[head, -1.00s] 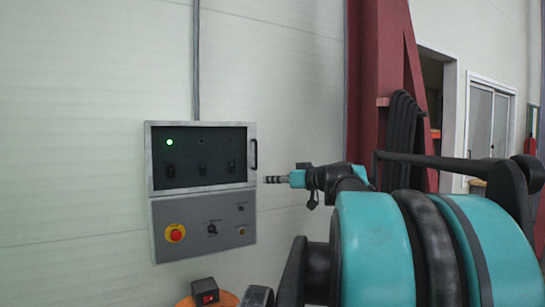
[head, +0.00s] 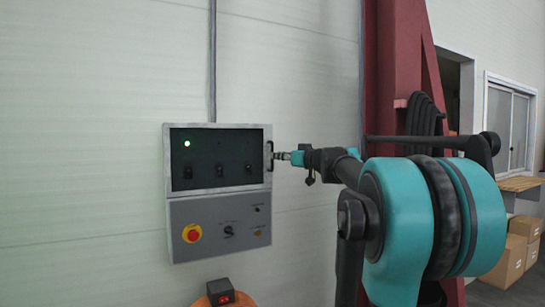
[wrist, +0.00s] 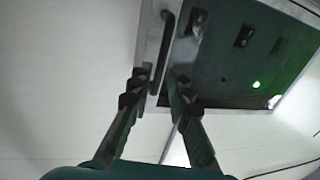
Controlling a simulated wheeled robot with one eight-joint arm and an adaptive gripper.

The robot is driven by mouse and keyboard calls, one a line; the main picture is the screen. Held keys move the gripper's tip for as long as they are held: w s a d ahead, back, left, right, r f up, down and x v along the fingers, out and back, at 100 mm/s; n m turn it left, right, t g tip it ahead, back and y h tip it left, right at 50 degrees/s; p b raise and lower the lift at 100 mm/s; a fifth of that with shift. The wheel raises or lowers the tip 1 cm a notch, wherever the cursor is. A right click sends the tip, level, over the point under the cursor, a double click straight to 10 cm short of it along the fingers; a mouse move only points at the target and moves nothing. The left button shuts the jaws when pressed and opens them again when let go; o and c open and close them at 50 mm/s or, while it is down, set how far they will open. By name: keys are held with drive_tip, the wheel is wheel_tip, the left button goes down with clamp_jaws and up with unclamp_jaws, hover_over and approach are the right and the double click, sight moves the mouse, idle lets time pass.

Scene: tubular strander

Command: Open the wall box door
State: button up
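The wall box (head: 218,197) hangs on the pale wall, with a dark-windowed door (head: 219,180) in its upper half. The door looks shut and flush with its frame. A black bar handle (head: 268,157) is at the door's right edge, and it also shows in the wrist view (wrist: 161,55). My gripper (head: 281,156) points left at the handle, right beside it. In the wrist view my gripper (wrist: 158,80) has its two dark fingers apart, and the handle's lower part appears between them. I cannot tell whether either finger touches it.
Below the door is a grey panel with a red emergency button (head: 192,233) and knobs. A red column (head: 399,60) rises behind my arm. Cardboard boxes (head: 510,255) are at the far right.

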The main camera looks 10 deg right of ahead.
sight(272, 167)
drive_tip(key=shift+x, duration=2.4)
clamp_jaws()
